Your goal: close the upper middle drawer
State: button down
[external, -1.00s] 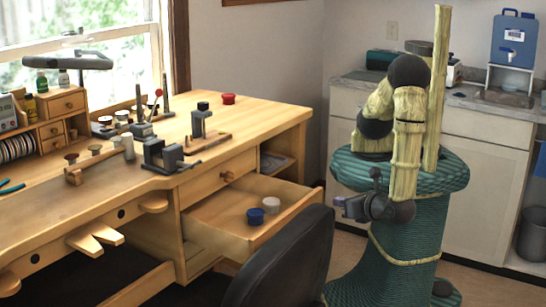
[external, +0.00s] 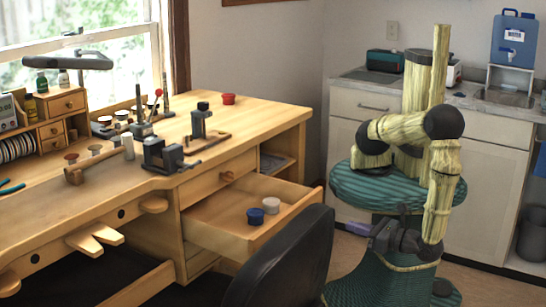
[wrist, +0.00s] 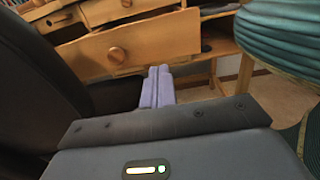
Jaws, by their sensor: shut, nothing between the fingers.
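A wooden drawer (external: 215,240) of the workbench stands pulled out, with a blue-lidded jar (external: 255,216) and a white-lidded jar (external: 271,205) in it. Its outer face is partly behind the black chair in the external view. In the wrist view a drawer front (wrist: 160,38) with a round knob (wrist: 118,56) faces me beyond the fingers. My gripper (external: 372,231) is low, to the right of the open drawer and apart from it. Its pale purple fingers (wrist: 157,88) are together and empty in the wrist view.
A black chair (external: 290,262) stands in front of the open drawer and fills the left of the wrist view. Another drawer (external: 205,184) above the open one is closed. A grey counter with white cabinets (external: 485,175) is behind.

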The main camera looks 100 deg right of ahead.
aim_at(248, 205)
jog(key=x, duration=1.1)
jog(key=shift+w+d, duration=0.25)
jog(key=p+x, duration=0.4)
jog(key=x, duration=2)
jog(key=shift+d, duration=0.1)
